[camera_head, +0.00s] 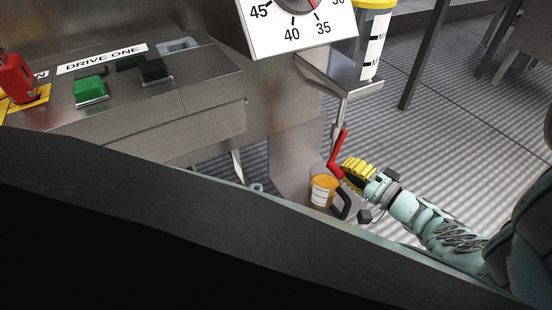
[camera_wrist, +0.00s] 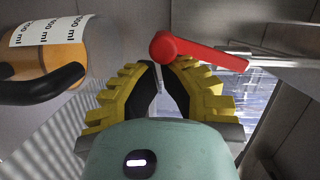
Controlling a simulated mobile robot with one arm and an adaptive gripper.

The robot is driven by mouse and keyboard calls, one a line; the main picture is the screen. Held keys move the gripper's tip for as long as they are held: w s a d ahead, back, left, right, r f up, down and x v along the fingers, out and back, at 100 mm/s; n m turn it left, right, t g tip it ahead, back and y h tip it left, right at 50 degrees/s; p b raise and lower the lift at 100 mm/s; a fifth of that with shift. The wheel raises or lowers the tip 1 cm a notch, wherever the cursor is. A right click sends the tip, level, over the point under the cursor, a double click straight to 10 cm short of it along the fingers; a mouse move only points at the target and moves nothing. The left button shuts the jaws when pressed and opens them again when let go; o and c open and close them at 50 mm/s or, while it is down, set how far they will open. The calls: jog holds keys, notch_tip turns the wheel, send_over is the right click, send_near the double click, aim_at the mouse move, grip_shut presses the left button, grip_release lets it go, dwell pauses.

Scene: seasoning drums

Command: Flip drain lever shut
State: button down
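The red drain lever (camera_head: 337,155) hangs on a metal pipe below a shelf, its upper part tilted to the right. In the wrist view the lever (camera_wrist: 205,53) runs from a rounded end above my fingertips to the metal pipe at the right. My gripper (camera_head: 350,174), with yellow fingers and black pads, is close to the lever's lower end. In the wrist view the gripper (camera_wrist: 161,66) shows its tips close together with a narrow gap. The lever appears just beyond the tips; whether they touch is unclear, and no grip on it shows.
An orange cup (camera_head: 322,191) with a white measuring label and black handle stands left of my gripper; the cup (camera_wrist: 50,55) fills the wrist view's upper left. A steel panel with green buttons (camera_head: 90,89) is at left.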

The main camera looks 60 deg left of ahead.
aim_at(335, 174)
jog(key=shift+s+m+y, duration=0.3)
jog(key=shift+s+m, duration=0.35)
jog(key=shift+m, duration=0.55)
jog(key=s+m, duration=0.1)
jog(key=m, duration=0.1)
jog(key=s+r+m+y+p, duration=0.1)
jog(key=s+m, duration=0.1)
jog(key=shift+a+m, duration=0.2)
jog(key=shift+m, duration=0.1)
jog(key=shift+s+a+r+m+t+y+p, duration=0.1)
jog(key=shift+s+r+m+t+y+p, duration=0.25)
jog(key=shift+s+r+m+p, duration=0.8)
jog(key=shift+s+r+m+t+y+p, duration=0.25)
jog(key=shift+m+t+p, duration=0.25)
jog(key=shift+m, duration=1.5)
jog(key=shift+s+a+r+m+t+y+p, duration=0.1)
jog(key=shift+s+r+m+t+y+p, duration=0.2)
jog(key=shift+s+r+m+p, duration=0.85)
jog(key=shift+w+f+m+b, duration=0.35)
jog(key=shift+w+f+m, duration=0.05)
jog(key=shift+w+f, duration=0.1)
